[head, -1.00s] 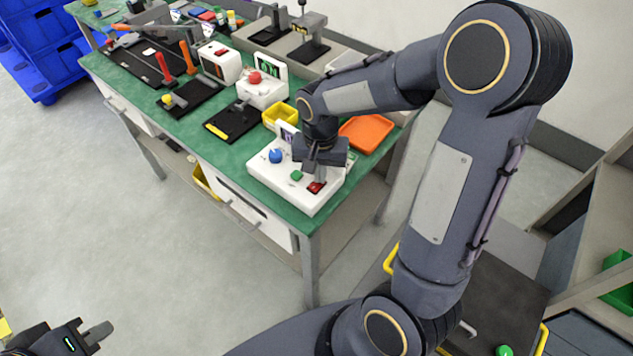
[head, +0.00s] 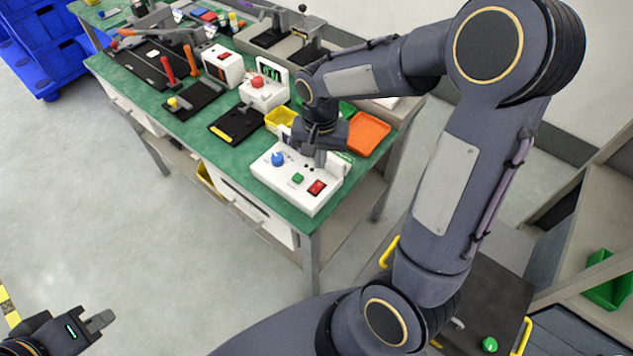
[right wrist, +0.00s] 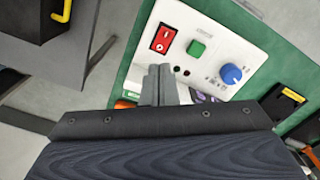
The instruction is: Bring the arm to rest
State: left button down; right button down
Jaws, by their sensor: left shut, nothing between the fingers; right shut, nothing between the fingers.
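My right gripper (head: 320,157) is shut and empty, above the back part of a white control box (head: 287,187) at the near end of the green bench. The box has a blue knob (head: 278,158), a green button (head: 298,178) and a red rocker switch (head: 317,187). In the right wrist view my shut fingers (right wrist: 159,85) point toward the box's panel, beside the red switch (right wrist: 163,38) and green button (right wrist: 196,48). I cannot tell whether they touch it. My left gripper (head: 99,321) is shut and empty, low at the left above the floor.
The green bench (head: 190,130) also carries a yellow bin (head: 279,119), an orange tray (head: 368,134), a white box with a red button (head: 263,92) and several black fixtures. Blue crates (head: 45,45) stand far left. A shelf with a green bin (head: 610,285) is at right. Floor at left is clear.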

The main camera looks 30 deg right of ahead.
dwell(0.4)
jog(key=s+a+r+n+t+y, duration=0.2)
jog(key=s+r, duration=0.2)
jog(key=s, duration=0.4)
jog(key=s+a+r+n+t+y, duration=0.1)
jog(key=s+a+r+n+t, duration=0.1)
jog(key=s+r, duration=0.3)
jog(key=shift+s+r+n+t+y, duration=0.15)
jog(key=shift+s+n+t+y, duration=0.45)
jog(key=shift+s, duration=1.4)
jog(key=shift+n, duration=0.3)
